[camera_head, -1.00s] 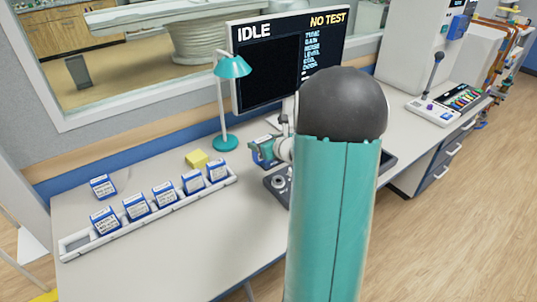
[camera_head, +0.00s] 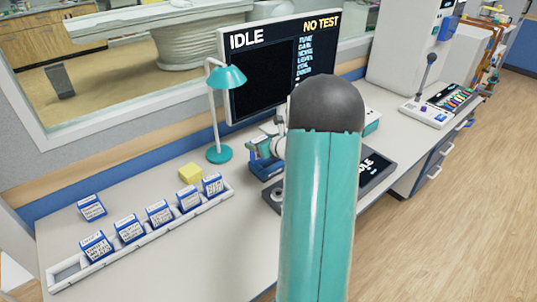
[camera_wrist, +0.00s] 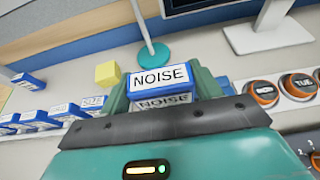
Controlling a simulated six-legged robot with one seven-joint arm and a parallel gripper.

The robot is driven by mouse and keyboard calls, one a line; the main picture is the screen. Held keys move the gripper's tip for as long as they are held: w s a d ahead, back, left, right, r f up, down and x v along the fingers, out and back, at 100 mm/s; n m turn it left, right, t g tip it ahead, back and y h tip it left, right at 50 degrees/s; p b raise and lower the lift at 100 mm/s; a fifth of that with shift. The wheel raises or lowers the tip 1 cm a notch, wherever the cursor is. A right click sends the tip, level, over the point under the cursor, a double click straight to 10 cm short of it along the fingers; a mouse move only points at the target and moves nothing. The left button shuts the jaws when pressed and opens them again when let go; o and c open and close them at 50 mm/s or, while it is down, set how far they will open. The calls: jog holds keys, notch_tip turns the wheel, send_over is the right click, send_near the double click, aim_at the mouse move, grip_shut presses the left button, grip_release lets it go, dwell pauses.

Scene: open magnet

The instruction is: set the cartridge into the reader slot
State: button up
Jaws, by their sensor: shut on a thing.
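My gripper (camera_wrist: 162,88) is shut on a blue cartridge (camera_wrist: 160,78) with a white "NOISE" label, with a finger on each side of it.
A teal lamp (camera_head: 220,154) and a yellow block (camera_head: 191,173) stand behind the rack. A monitor (camera_head: 265,80) reads "IDLE" and "NO TEST". Orange-ringed knobs (camera_wrist: 264,93) show at right in the wrist view. The desk in front of the rack's right end is bare.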

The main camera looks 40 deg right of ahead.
jog(key=shift+w+d+f, duration=0.5)
jog(key=shift+d+f, duration=0.75)
jog(key=shift+f, duration=0.5)
jog(key=shift+w+d+f, duration=0.45)
jog(key=shift+d+f, duration=0.85)
jog(key=shift+f, duration=0.45)
jog(key=shift+w+d+f, duration=0.5)
jog(key=shift+d+f, duration=0.75)
jog(key=shift+f, duration=0.5)
jog(key=shift+f, duration=0.1)
jog(key=o, duration=1)
jog(key=shift+f, duration=0.1)
